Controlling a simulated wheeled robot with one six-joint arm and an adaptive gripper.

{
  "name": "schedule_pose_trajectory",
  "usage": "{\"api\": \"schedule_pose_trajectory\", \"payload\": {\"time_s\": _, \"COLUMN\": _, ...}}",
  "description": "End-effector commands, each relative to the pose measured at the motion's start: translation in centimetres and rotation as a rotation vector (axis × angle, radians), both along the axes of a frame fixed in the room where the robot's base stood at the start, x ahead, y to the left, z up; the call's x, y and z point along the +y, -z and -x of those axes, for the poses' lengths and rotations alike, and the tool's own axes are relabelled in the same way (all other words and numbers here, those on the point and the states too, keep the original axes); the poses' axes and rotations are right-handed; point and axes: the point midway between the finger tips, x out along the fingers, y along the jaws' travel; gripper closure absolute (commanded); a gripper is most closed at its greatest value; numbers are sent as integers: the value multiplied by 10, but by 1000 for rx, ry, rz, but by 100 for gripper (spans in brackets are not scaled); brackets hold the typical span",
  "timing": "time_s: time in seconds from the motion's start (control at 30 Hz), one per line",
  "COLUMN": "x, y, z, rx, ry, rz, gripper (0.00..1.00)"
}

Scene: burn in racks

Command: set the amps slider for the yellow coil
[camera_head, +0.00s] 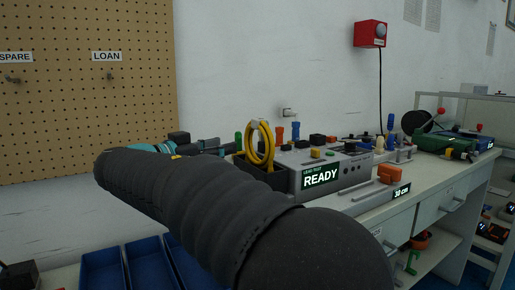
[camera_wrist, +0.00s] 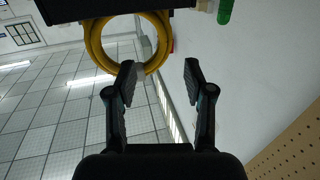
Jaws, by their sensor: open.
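A yellow coil (camera_head: 260,148) stands upright in a dark holder at the left end of a grey tester (camera_head: 330,174) whose screen reads READY. In the wrist view the yellow coil (camera_wrist: 93,45) is a ring at the top, beyond and left of the fingertips. My gripper (camera_wrist: 160,68) is open with nothing between its fingers. In the head view it is left of the coil, partly behind my arm. A small yellow knob (camera_head: 315,153) sits on the tester's top. I cannot tell which control is the amps slider.
A grey rail with an orange block (camera_head: 391,173) and a "30 cm" display lies in front of the tester. Coloured-handled tools stand behind it. A green device (camera_head: 440,142) is farther right. Blue bins (camera_head: 103,268) are at lower left, below a pegboard (camera_head: 85,120).

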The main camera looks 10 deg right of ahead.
Motion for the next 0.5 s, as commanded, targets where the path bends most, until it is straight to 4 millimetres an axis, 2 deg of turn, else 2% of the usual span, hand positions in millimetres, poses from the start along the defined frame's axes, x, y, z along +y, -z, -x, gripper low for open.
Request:
{"api": "schedule_pose_trajectory", "payload": {"time_s": 0.03, "x": -9, "y": -1, "z": -5, "rx": 1, "ry": 3, "rz": 1, "gripper": 47}}
{"api": "schedule_pose_trajectory", "payload": {"time_s": 0.2, "x": -29, "y": 0, "z": -18, "rx": 2, "ry": 2, "rz": 0, "gripper": 47}}
{"api": "schedule_pose_trajectory", "payload": {"time_s": 0.5, "x": -46, "y": -1, "z": -31, "rx": 3, "ry": 1, "rz": -1, "gripper": 47}}
